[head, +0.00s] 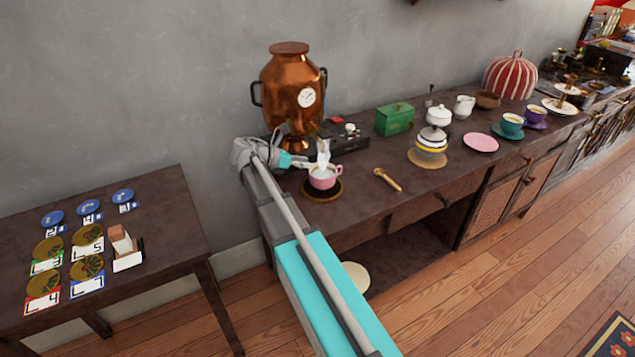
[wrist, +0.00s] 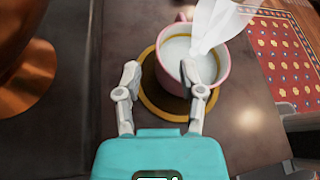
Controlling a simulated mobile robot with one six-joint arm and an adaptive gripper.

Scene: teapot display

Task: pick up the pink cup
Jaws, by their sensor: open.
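The pink cup (head: 322,183) stands upright on a dark round coaster with a gold rim (head: 335,194), on the long dark counter. In the wrist view the cup (wrist: 228,70) has a pale inside, with its handle at the upper left. A white, pointed, steam-like shape (wrist: 217,22) rises from it. My gripper (head: 308,165) is at the cup's left in the head view. In the wrist view my gripper (wrist: 162,74) is open; its right finger overlaps the cup's near-left rim and its left finger is over the coaster. Whether a finger touches the cup is unclear.
A copper samovar (head: 290,90) stands just behind. A golden spoon-like piece (head: 387,179), a green box (head: 394,119) and a stacked white-and-yellow pot (head: 432,143) are to the right. A side table (head: 160,215) with cards and discs is at left.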

